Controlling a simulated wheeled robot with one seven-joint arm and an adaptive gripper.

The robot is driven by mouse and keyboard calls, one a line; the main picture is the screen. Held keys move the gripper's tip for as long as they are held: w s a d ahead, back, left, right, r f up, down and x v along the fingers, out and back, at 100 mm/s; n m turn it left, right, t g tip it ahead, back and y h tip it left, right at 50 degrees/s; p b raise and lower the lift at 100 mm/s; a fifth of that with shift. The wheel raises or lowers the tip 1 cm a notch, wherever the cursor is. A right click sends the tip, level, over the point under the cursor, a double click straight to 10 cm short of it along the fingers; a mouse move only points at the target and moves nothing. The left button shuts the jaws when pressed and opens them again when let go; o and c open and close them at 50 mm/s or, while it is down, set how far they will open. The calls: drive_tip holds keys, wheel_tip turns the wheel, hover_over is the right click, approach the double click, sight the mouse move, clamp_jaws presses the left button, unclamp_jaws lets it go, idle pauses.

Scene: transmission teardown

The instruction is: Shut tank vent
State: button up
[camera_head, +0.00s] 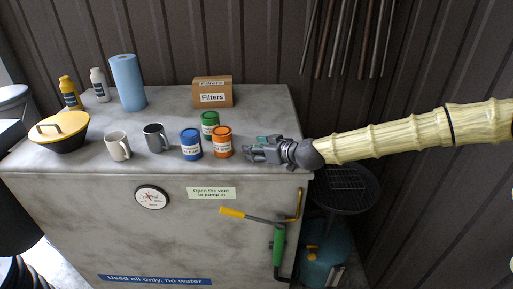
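On the front right are a lever with a yellow grip (232,212), a green upright part (278,247) and a yellow bent bar (299,204). I cannot tell which part is the vent. My gripper (248,151) is over the top's right front, pointing left, right of the orange can. Its finger opening is unclear.
On top stand a blue can (190,145), green can (209,122), orange can (222,142), two mugs (118,146), a blue roll (127,82), a Filters box (212,92) and two bottles (99,85). A dark round grate (345,185) stands right of the tank.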

drive_tip(key=c, duration=1)
drive_tip(key=shift+m+t, duration=0.3)
drive_tip(key=shift+s+a+m+t+h+b, duration=0.15)
drive_tip(key=shift+m+t+h+b, duration=0.4)
drive_tip(key=shift+m+h, duration=0.5)
drive_tip(key=shift+a+m+t+h+b, duration=0.1)
drive_tip(key=shift+m+t+h+b, duration=0.2)
drive_tip(key=shift+m+t+h, duration=0.7)
drive_tip(key=m+h, duration=0.2)
drive_tip(key=h, duration=0.1)
drive_tip(key=m+h, duration=0.2)
drive_tip(key=shift+a+r+t, duration=0.15)
drive_tip(key=shift+a+t, duration=0.1)
drive_tip(key=m+h, duration=0.3)
drive_tip(key=m+g+h, duration=0.1)
drive_tip(key=h, duration=0.1)
drive_tip(key=shift+a+m, duration=0.25)
drive_tip(key=shift+m, duration=0.1)
drive_tip(key=shift+a+m+g+h+p, duration=0.15)
drive_tip(key=shift+m+g+h, duration=0.55)
drive_tip(key=shift+m+h, duration=0.5)
drive_tip(key=shift+m+g+h+p, duration=0.15)
drive_tip(key=shift+m+g+h, duration=0.55)
drive_tip(key=shift+m+h, duration=0.45)
